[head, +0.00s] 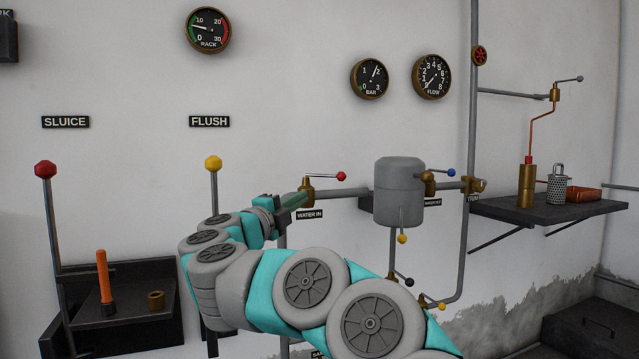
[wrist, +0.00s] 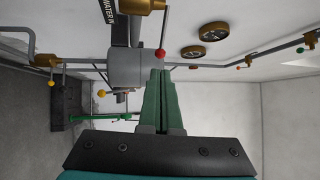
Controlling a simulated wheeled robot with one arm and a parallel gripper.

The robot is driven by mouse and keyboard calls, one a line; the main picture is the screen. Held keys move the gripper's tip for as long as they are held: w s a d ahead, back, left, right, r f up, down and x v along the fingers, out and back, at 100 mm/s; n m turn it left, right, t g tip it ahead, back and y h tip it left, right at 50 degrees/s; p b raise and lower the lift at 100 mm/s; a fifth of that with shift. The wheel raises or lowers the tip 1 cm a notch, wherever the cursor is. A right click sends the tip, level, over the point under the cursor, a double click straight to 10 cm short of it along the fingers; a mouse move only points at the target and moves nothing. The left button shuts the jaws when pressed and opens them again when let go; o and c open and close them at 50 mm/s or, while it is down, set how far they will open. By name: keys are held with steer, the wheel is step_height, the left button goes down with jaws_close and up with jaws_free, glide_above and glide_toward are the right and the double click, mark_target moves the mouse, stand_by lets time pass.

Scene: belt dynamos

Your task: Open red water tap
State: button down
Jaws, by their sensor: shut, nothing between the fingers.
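The red water tap is a brass valve (head: 307,192) on a grey pipe above the WATER IN label. Its lever points right, nearly level, and ends in a red ball (head: 341,176). In the wrist view the brass body (wrist: 143,5) is at the top edge and the red ball (wrist: 160,53) hangs just beyond my fingertips. My gripper (head: 302,199) has green fingers, shut and empty, reaching to the tap's brass body in the head view. The wrist view shows the fingers (wrist: 161,75) together. I cannot tell whether they touch the tap.
A grey tank (head: 399,190) stands right of the tap, with blue (head: 451,173) and yellow (head: 402,239) ball taps nearby. Gauges (head: 370,78) hang above. The yellow-knobbed FLUSH lever (head: 213,163) rises behind my arm. A dark shelf (head: 500,211) juts out at right.

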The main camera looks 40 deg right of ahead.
mark_target(339, 178)
steer(key=shift+m+g, duration=0.3)
steer(key=x, duration=0.8)
steer(key=s+p+x, duration=0.1)
steer(key=x, duration=0.4)
steer(key=shift+d+r, duration=0.15)
steer(key=shift+d, duration=0.05)
